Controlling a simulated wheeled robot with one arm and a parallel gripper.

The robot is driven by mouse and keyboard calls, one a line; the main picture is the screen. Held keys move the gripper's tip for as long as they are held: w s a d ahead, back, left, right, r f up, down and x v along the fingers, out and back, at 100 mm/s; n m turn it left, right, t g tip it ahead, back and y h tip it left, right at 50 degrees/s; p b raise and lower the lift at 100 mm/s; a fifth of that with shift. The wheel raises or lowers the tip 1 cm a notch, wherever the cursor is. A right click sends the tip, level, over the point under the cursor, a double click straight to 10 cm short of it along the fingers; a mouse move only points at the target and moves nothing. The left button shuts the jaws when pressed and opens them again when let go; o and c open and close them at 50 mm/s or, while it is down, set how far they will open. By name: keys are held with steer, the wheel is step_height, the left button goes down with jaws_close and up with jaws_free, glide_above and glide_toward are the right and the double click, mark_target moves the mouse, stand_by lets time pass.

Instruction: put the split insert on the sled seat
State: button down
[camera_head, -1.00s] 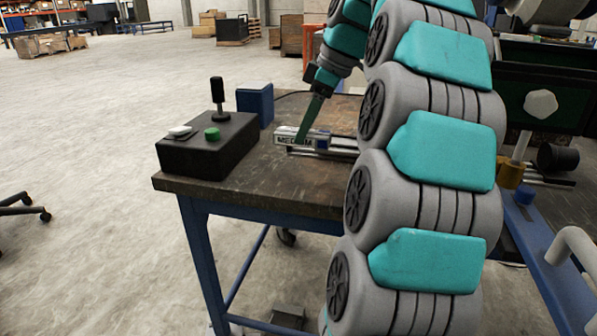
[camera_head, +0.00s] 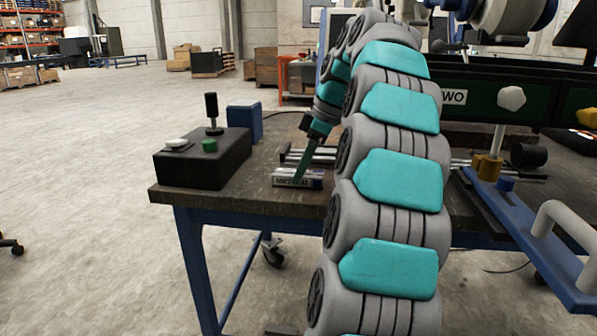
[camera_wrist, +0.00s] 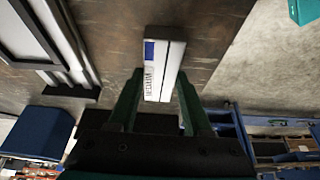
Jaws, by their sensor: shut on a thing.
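The split insert (camera_head: 288,181) is a small pale block with a "MEDIUM" label and a blue patch. My gripper (camera_head: 302,174) is shut on it near the table's front edge; I cannot tell whether it touches the tabletop. In the wrist view the insert (camera_wrist: 163,62) sticks out lengthwise from between the dark green fingers of my gripper (camera_wrist: 160,78). The sled (camera_head: 294,156), with metal rails, lies just behind the insert, partly hidden by my arm. It also shows in the wrist view (camera_wrist: 75,55) at upper left, apart from the insert. I cannot make out its seat.
A black control box (camera_head: 205,168) with a joystick and green button stands at the table's left end. A blue block (camera_head: 244,122) is behind it. Microscope parts and a blue frame (camera_head: 520,235) are at right.

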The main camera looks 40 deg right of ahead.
steer(key=shift+f, duration=0.1)
steer(key=shift+c, duration=1.6)
jaws_free()
